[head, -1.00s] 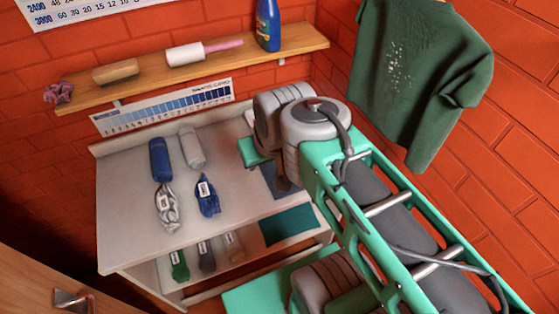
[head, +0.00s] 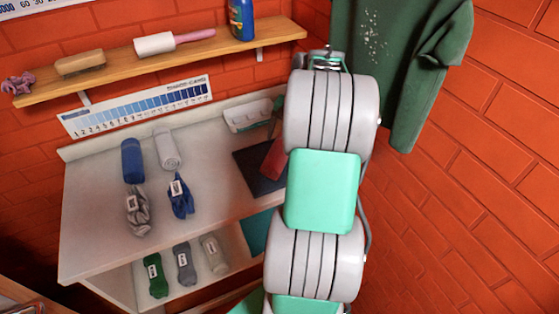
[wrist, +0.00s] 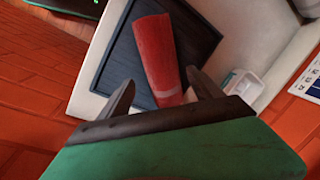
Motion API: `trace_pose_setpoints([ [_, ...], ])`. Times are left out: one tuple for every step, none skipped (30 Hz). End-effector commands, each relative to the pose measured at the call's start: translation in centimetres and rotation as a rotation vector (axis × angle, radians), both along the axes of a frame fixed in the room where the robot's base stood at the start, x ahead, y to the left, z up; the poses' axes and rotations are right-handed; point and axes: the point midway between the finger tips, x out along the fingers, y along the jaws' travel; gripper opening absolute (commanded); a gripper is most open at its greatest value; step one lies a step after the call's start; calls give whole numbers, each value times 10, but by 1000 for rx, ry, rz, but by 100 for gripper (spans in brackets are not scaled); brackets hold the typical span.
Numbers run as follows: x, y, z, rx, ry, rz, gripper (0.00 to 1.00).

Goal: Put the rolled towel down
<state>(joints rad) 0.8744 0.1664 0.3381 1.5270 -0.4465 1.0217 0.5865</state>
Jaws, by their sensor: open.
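The rolled towel is a red roll (wrist: 154,45) with a paler band near one end. In the wrist view it lies over a dark mat (wrist: 112,50), its near end reaching between my fingers. My gripper (wrist: 160,80) is open, with one finger on each side of the towel's near end and gaps showing beside it. In the head view the red roll (head: 274,158) lies on the dark mat (head: 252,170) at the right of the white counter, partly hidden by my arm. My gripper is hidden there.
On the counter (head: 95,215) stand blue and grey rolls and two tagged bundles, left of the mat. A white tray (head: 247,116) sits at the back. A shelf (head: 110,73) runs above. A green shirt (head: 400,60) hangs at right. The counter's front middle is clear.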

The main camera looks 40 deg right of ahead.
Motion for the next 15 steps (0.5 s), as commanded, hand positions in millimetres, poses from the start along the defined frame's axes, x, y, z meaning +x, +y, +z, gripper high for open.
trace_pose_setpoints([
  [1, 0, -6, 4, 2, -3, 75],
  [2, 1, -9, 3, 2, -3, 75],
  [3, 2, -14, 3, 2, -3, 75],
  [3, 2, -18, 3, 3, -3, 75],
  [4, 2, -22, 3, 2, -3, 75],
  [5, 3, -27, 3, 3, -3, 75],
  [6, 4, -31, 3, 3, -4, 75],
  [8, 5, -35, 2, 2, -4, 75],
  [10, 6, -42, 3, 3, -3, 75],
  [11, 7, -48, 3, 4, -3, 75],
  [13, 7, -54, 2, 4, -3, 75],
  [14, 8, -60, 2, 2, -3, 75],
  [15, 8, -63, 1, 2, -4, 75],
  [15, 8, -66, 0, 0, -4, 75],
  [16, 8, -68, -1, 0, -4, 75],
])
